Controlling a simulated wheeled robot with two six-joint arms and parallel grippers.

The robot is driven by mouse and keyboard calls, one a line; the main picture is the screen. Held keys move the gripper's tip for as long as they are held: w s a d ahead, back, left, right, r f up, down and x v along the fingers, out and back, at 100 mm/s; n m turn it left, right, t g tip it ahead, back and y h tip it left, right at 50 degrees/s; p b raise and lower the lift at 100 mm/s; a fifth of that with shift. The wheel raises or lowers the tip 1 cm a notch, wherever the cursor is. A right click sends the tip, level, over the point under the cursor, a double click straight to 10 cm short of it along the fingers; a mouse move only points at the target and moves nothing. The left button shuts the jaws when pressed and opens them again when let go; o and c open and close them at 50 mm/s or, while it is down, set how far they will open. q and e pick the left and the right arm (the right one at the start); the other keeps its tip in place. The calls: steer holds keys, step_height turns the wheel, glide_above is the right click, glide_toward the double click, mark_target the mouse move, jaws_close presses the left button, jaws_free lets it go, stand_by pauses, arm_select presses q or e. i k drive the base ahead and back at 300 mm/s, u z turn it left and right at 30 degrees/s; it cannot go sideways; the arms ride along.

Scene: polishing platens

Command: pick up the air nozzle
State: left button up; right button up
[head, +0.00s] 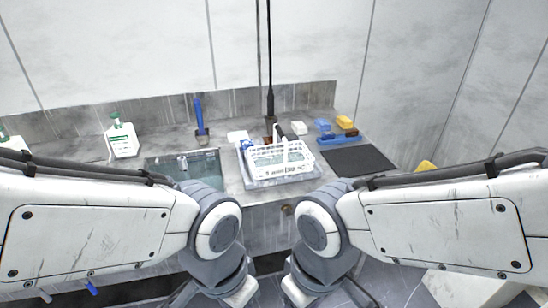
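A thin black hose (269,55) hangs from above in front of the back wall. Its thicker dark lower end (270,103), which looks like the air nozzle, hangs just behind a white rack. The tip is partly hidden or too small to make out. My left gripper (238,293) and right gripper (299,292) are low in the head view, in front of the counter and well short of the nozzle. Both are partly cut off by the bottom edge, and their finger gaps do not show clearly. I see nothing held in either.
A white rack (282,162) stands on the counter beside a sink (196,166). A blue-handled tool (199,113) stands behind the sink. White bottles (122,139) are at the left. A black mat (360,161), blue tray (340,140) and yellow sponge (345,122) are at the right.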

mark_target(269, 95)
steer(key=z, duration=1.3)
steer(key=i, duration=1.55)
steer(key=u, duration=2.5)
steer(key=i, duration=0.5)
steer(key=u, duration=0.1)
